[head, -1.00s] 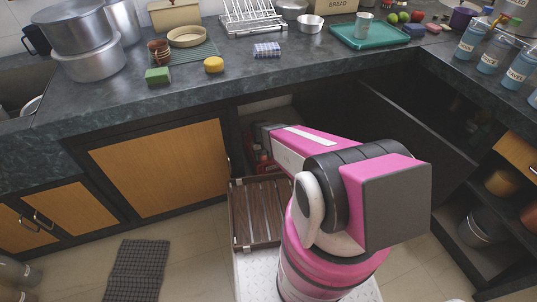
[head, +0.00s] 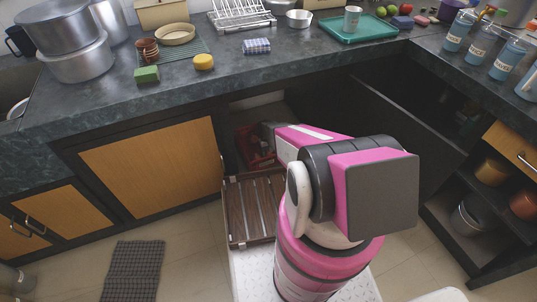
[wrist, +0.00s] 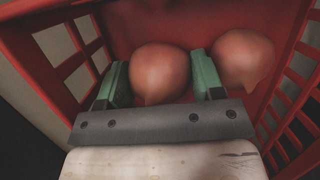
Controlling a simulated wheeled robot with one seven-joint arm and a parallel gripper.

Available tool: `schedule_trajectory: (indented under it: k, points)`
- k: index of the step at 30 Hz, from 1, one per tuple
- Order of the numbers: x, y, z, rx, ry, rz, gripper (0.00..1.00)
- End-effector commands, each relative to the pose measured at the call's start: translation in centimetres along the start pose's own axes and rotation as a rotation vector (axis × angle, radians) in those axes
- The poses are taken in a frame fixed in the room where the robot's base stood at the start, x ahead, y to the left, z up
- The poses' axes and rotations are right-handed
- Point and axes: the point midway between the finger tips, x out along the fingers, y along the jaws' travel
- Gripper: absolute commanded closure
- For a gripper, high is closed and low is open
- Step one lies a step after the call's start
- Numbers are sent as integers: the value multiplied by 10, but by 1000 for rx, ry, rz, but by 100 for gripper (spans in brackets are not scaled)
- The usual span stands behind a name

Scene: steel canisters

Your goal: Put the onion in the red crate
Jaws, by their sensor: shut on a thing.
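A red crate (head: 250,135) sits low inside the open cupboard under the counter in the head view, partly covered by my arm. In the wrist view the red crate's wall (wrist: 278,120) surrounds my gripper. My gripper (wrist: 160,78) has green fingers on both sides of a reddish-brown onion (wrist: 158,70) and is shut on it. The held onion is inside the crate; whether it touches the crate floor I cannot tell. A second onion-like round thing (wrist: 242,58) lies just right of the right finger. My fingers are hidden in the head view.
A slatted wooden tray or drawer (head: 250,210) stands in front of the cupboard. The counter (head: 300,65) above carries pots, a green sponge (head: 147,74), a yellow sponge (head: 204,62) and a teal tray (head: 350,30). Open shelves with pots (head: 490,172) stand at the right.

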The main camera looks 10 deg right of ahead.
Motion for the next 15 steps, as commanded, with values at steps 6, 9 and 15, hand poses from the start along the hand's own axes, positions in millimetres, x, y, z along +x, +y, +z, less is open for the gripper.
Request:
schedule_trajectory:
  k: [6, 9, 15]
  points:
    - [12, 0, -3, 0, 0, 0, 65]
    - [11, 0, -3, 0, 0, 0, 65]
    - [14, 0, -4, 0, 0, 0, 29]
